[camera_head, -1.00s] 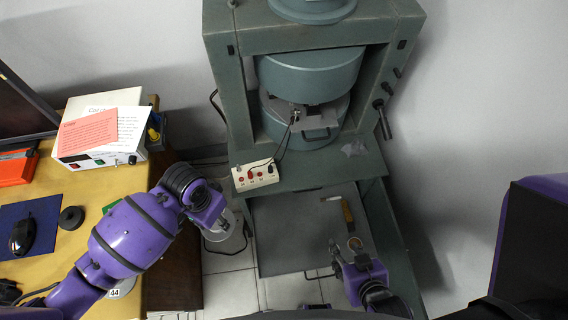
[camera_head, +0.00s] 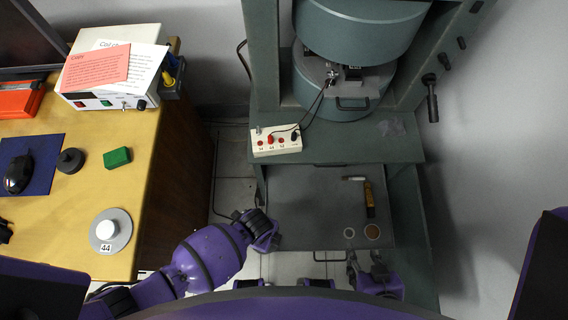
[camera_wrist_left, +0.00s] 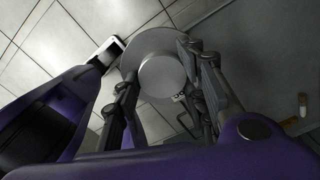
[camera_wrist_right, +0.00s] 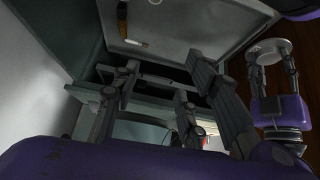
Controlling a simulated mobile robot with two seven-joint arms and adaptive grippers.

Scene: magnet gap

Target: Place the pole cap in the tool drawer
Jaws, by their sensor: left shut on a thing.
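The pole cap, a grey metal disc with a round hub (camera_wrist_left: 162,77), is between the fingers of my left gripper (camera_wrist_left: 158,90), shut on it. In the head view my left gripper (camera_head: 268,240) is at the front left corner of the open tool drawer (camera_head: 310,205), and the cap is hidden there. The right wrist view also shows the held cap (camera_wrist_right: 267,50). My right gripper (camera_head: 364,262) is open and empty, by the drawer's front edge, right of its handle (camera_head: 330,257).
The drawer's left and middle are bare. A terminal box (camera_head: 276,141) stands on the ledge above. Another disc, labelled 44 (camera_head: 123,242), lies on the wooden table (camera_head: 145,150) at left.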

